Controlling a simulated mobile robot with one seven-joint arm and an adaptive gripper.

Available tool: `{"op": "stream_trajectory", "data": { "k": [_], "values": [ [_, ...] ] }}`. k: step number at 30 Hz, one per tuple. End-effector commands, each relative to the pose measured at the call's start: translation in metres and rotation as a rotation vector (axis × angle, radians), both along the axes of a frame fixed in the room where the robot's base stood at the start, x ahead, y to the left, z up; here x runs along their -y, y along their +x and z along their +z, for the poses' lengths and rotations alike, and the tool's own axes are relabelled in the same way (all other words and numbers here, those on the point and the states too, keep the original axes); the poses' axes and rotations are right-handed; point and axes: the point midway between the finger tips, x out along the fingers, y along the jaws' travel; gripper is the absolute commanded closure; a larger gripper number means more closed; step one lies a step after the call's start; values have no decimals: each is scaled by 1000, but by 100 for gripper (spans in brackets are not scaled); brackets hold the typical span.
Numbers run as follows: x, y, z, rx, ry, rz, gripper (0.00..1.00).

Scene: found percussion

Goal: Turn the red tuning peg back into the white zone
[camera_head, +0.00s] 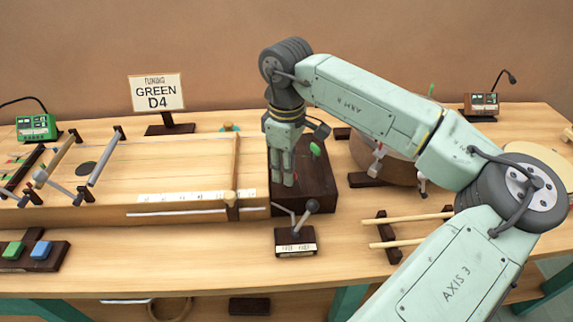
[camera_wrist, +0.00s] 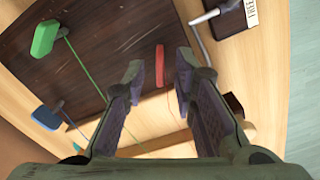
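The red tuning peg (camera_wrist: 160,65) stands on the dark wooden block (camera_wrist: 105,50); in the wrist view it appears as a narrow red bar seen from above. My gripper (camera_wrist: 158,80) is open above it, with the peg showing in the gap just beyond the fingertips. I cannot tell any contact. In the head view my gripper (camera_head: 283,182) points straight down over the dark block (camera_head: 318,190) and mostly hides the red peg. A white zone cannot be made out in either view.
A green peg (camera_wrist: 45,38) and a blue peg (camera_wrist: 47,117) sit on the same block, with coloured strings running off. A small lever box (camera_head: 295,242) stands in front. The long wooden string instrument (camera_head: 180,215) adjoins at left; a drum and sticks (camera_head: 410,242) are at right.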

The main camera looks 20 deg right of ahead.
Motion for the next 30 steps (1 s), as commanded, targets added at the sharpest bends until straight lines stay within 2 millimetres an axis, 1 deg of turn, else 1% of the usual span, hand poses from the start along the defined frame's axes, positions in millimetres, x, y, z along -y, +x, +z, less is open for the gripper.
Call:
{"op": "stream_trajectory", "data": {
  "k": [2,14,30],
  "values": [
    [0,0,0,0,0,0,75],
    [0,0,0,0,0,0,100],
    [0,0,-1,0,0,15,100]
  ]
}}
